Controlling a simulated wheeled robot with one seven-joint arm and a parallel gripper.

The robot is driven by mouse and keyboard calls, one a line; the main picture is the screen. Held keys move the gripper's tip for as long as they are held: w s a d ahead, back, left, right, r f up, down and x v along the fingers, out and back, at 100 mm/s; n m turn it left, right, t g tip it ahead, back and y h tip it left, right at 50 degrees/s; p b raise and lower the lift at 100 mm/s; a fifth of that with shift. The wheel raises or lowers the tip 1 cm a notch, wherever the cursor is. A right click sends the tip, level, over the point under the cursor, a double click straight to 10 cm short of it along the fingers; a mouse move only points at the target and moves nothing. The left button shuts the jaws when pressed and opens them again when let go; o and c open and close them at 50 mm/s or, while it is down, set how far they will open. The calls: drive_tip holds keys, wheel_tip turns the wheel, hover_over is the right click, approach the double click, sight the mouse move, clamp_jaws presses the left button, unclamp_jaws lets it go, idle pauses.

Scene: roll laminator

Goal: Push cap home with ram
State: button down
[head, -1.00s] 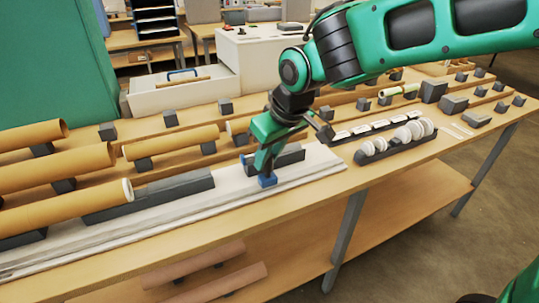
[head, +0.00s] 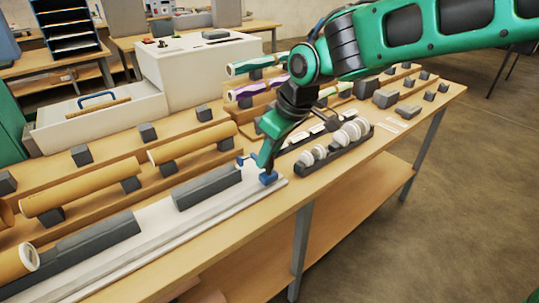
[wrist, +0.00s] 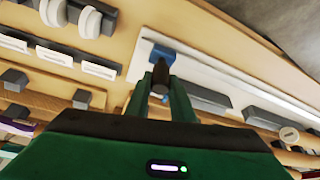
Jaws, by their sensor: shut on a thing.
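My gripper (head: 264,164) points down at the right end of the white rail (head: 160,222) and is shut on the blue ram (head: 268,178). The wrist view also shows the blue ram (wrist: 163,56) just beyond my fingertips (wrist: 160,84). The fingers partly hide where they grip it. A tan tube with a white cap (head: 28,257) in its end lies at the left of the rail, well apart from the ram. Whether that cap is fully seated is too small to tell. Its pale end also shows in the wrist view (wrist: 289,135).
Two long dark blocks (head: 207,187) (head: 95,243) lie along the rail between ram and tube. A dark rack of white discs (head: 335,147) stands right of my gripper. More tubes (head: 192,143) rest on blocks behind. The laminator (head: 195,70) stands at the back.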

drive_tip(key=shift+w+d, duration=0.25)
drive_tip(key=c, duration=1.5)
unclamp_jaws()
drive_tip(key=shift+w+d, duration=0.1)
drive_tip(key=shift+c, duration=0.2)
drive_tip(key=shift+r, duration=0.15)
drive_tip(key=v, duration=1)
drive_tip(key=shift+r, duration=0.25)
